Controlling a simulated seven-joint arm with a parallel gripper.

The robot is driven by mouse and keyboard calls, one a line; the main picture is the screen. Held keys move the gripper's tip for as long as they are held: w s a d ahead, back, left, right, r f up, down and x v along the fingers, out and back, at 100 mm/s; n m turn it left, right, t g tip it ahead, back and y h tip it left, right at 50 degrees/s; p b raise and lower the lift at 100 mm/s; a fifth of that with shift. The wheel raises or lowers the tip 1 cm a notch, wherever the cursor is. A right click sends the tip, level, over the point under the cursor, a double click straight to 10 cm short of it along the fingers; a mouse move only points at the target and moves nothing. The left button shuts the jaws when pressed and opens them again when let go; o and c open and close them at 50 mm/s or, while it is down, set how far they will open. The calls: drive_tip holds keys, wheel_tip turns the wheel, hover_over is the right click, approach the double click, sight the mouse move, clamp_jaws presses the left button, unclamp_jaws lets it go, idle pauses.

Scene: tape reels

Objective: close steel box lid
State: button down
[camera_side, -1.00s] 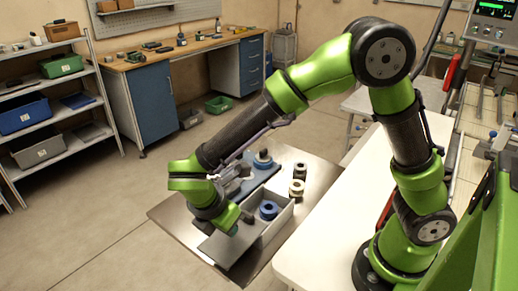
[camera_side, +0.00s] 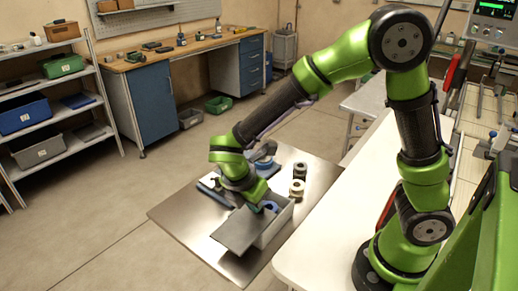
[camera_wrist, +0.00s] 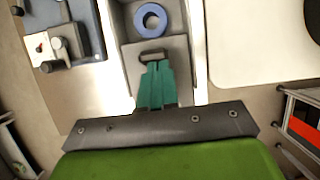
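The steel box (camera_side: 277,226) stands on the metal plate, its grey lid (camera_side: 236,230) sticking out to the lower left. The box is partly open. A blue reel (camera_wrist: 150,18) lies in the open part; it shows at the top of the wrist view. The lid (camera_wrist: 178,50) carries a small dark handle (camera_wrist: 152,57). My gripper (camera_side: 267,207) is low over the lid. In the wrist view, the teal fingers of my gripper (camera_wrist: 157,68) are together, right at the handle's near side. I cannot tell whether they touch it.
A blue fixture (camera_wrist: 68,35) stands beside the box. Dark and pale reels (camera_side: 297,188) stand behind the box on the metal plate (camera_side: 185,215). A white table (camera_side: 330,240) lies to the right. The plate's left part is clear.

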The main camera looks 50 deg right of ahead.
sight(255, 225)
drive_tip(key=d, duration=0.7)
drive_tip(key=shift+d, duration=0.25)
drive_tip(key=a, duration=0.4)
drive_tip(key=shift+a+r, duration=0.25)
drive_tip(key=shift+a, duration=0.1)
drive_tip(key=v, duration=0.9)
drive_tip(key=s+d+r+m+t+y, duration=0.2)
drive_tip(key=s+r+m+t+y, duration=0.1)
drive_tip(key=m, duration=0.8)
drive_tip(key=s+d+r+m+t+y, duration=0.3)
drive_tip(key=s+r+m+t, duration=0.1)
drive_tip(key=m, duration=0.7)
drive_tip(key=shift+s+r, duration=0.4)
drive_tip(key=shift+s, duration=0.4)
